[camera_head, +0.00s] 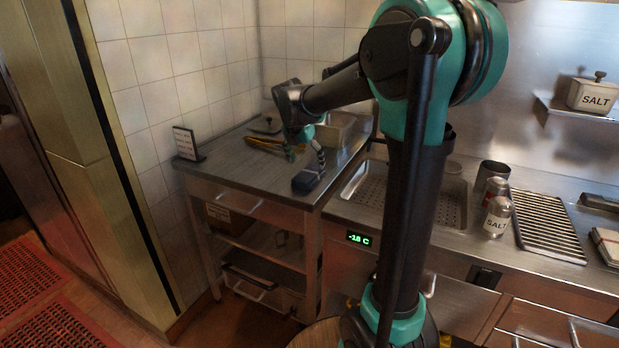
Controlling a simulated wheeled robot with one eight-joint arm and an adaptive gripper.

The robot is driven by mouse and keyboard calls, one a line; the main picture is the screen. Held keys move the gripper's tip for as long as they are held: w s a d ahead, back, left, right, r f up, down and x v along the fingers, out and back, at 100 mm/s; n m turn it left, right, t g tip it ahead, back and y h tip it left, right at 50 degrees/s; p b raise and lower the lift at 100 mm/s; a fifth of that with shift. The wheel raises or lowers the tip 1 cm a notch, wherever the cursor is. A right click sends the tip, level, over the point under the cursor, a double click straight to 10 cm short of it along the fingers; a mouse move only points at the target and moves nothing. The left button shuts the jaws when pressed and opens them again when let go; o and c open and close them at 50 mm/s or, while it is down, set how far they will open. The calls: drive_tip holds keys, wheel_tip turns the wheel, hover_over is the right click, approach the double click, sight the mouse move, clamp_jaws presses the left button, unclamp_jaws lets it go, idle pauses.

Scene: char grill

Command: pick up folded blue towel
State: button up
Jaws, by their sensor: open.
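The folded blue towel (307,183) is a small dark blue bundle. It lies on the steel side table (232,178), close to the table's front right corner. My gripper (305,158) hangs just above and behind the towel, with its fingers pointing down and spread apart. Nothing shows between the fingers. The gap between fingertips and towel is too small in the picture to judge. My own arm crosses the middle of the view and hides part of the counter.
Yellow-handled tongs (262,144), a metal container (336,131) and a small sign (186,143) stand around the table. A perforated sink (448,205) lies to the right, with a salt shaker (497,216) and a ribbed grill plate (548,225) beyond. The table's left front is clear.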

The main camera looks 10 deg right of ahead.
sight(309, 173)
drive_tip(key=shift+x, duration=3.05)
drive_tip(key=shift+s+a, duration=0.1)
drive_tip(key=shift+a, duration=0.05)
drive_tip(key=c, duration=1.2)
drive_tip(key=shift+c, duration=0.2)
wheel_tip(309, 173, up, 20)
